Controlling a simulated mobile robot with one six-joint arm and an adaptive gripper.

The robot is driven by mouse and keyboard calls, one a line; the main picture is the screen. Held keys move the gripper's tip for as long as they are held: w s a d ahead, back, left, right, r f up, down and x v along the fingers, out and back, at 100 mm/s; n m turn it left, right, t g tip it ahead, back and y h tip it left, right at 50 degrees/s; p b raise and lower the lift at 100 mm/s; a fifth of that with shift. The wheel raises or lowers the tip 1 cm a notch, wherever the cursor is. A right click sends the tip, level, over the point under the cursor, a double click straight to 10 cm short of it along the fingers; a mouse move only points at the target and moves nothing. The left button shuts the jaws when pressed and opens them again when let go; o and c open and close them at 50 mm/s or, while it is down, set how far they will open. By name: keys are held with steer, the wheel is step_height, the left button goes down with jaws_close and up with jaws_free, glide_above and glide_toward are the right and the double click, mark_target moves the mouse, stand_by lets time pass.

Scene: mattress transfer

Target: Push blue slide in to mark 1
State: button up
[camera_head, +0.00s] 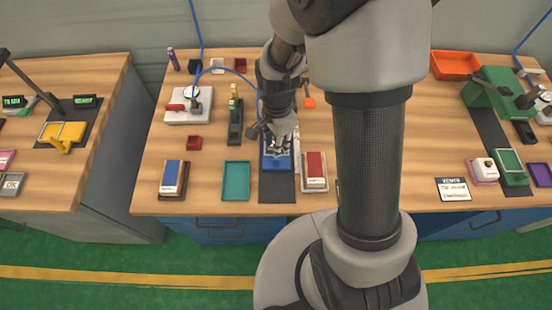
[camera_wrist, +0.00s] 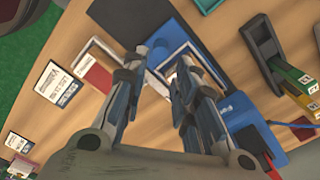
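The blue slide (camera_head: 277,161) lies on a dark base strip (camera_head: 277,187) near the front of the middle table. I cannot tell whether the fingertips touch the slide. No mark 1 can be read.
A white frame with a red block (camera_head: 315,167) stands close on the right of the strip. A teal tray (camera_head: 236,178) and a blue-topped block (camera_head: 171,176) are to the left.

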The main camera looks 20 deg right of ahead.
step_height(320, 180, down, 9)
steer(key=shift+r+b, duration=0.2)
steer(key=shift+b, duration=1.05)
steer(key=shift+c, duration=0.5)
jaws_close()
